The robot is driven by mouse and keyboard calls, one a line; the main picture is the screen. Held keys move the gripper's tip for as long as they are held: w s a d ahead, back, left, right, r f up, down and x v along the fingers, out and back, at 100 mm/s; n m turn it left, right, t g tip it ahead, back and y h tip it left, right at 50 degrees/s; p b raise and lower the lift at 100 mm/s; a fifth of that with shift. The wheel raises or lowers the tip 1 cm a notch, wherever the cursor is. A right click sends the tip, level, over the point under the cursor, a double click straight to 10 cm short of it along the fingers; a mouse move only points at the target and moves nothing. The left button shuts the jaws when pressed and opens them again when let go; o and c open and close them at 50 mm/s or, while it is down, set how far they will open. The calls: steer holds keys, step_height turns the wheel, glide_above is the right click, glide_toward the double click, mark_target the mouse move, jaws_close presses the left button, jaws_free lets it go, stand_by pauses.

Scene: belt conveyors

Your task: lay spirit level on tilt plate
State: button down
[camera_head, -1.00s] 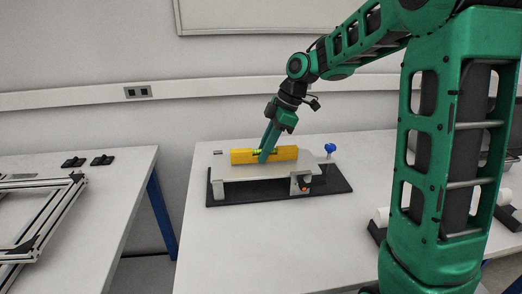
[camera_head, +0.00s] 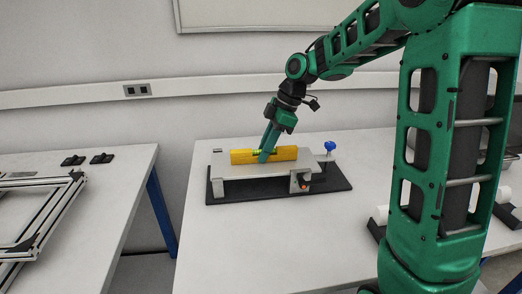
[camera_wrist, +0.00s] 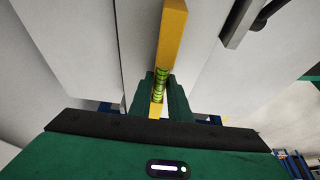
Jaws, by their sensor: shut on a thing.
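The yellow spirit level (camera_head: 284,153) lies lengthwise at the tilt plate, with its green vial near its middle. The tilt plate (camera_head: 236,171) is a light grey plate on a black base, with a blue knob at its right rear. My gripper (camera_head: 264,157) comes down from above and is shut on the level around the vial. In the wrist view the level (camera_wrist: 172,35) runs away from between my green fingers (camera_wrist: 160,98), over the grey plate surface. The level's underside is hidden, so I cannot tell whether it touches the plate.
The black base (camera_head: 335,181) sits on a white table (camera_head: 225,240) with free room in front. A second table (camera_head: 110,190) at left, across a gap, holds two small black parts and a metal frame (camera_head: 45,225). A wall rail runs behind.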

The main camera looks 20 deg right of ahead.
steer(key=c, duration=1.6)
jaws_free()
steer(key=shift+o, duration=0.2)
steer(key=v, duration=1)
steer(key=shift+d+r, duration=0.2)
steer(key=shift+r, duration=0.15)
